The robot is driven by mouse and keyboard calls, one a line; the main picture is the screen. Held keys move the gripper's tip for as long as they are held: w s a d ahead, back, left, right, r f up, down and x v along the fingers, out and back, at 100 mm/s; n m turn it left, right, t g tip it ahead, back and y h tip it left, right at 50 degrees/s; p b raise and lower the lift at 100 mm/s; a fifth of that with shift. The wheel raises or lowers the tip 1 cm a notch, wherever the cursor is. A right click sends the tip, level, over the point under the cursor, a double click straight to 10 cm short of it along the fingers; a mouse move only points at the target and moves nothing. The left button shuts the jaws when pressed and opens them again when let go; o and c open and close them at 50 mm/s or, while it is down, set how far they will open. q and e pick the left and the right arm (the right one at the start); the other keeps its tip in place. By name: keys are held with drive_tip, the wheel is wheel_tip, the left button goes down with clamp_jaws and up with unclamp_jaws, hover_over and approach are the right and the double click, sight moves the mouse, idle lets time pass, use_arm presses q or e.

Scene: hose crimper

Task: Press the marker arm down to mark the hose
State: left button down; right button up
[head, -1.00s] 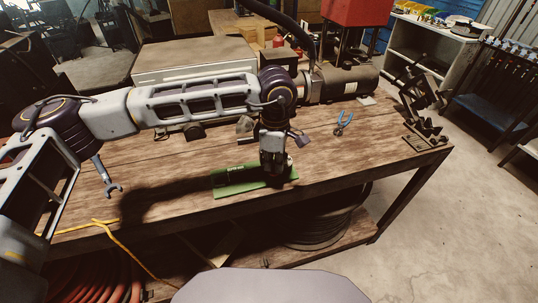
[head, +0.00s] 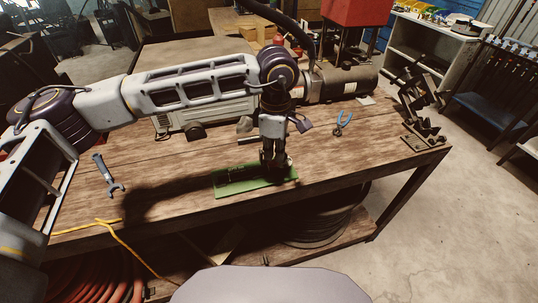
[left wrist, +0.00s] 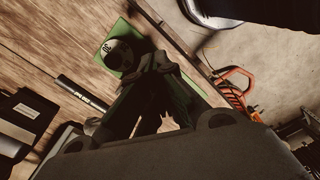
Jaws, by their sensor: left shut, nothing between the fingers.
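A green board (head: 235,181) lies flat on the workbench near its front edge and also shows in the left wrist view (left wrist: 188,95). My left gripper (head: 273,174) points down over its right part, fingers shut and empty. In the left wrist view, a dark round part with a pale marked top (left wrist: 117,50) sits beside the fingertips (left wrist: 143,75) over the board. I cannot tell whether the fingers touch it, or whether it is the marker arm. The hose cannot be told apart with certainty. My right gripper is not in view.
A wrench (head: 107,176) lies at left, blue-handled pliers (head: 342,123) right of my gripper. A grey machine (head: 340,84) stands behind and a dark stand (head: 418,110) at the right corner. A yellow cord (head: 112,232) hangs over the front edge. Bench right of the board is clear.

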use_arm(q)
drive_tip(key=shift+r, duration=0.7)
drive_tip(key=shift+r+p, duration=0.35)
drive_tip(key=shift+r, duration=1.05)
drive_tip(key=shift+r+p, duration=0.8)
drive_tip(key=shift+r, duration=0.8)
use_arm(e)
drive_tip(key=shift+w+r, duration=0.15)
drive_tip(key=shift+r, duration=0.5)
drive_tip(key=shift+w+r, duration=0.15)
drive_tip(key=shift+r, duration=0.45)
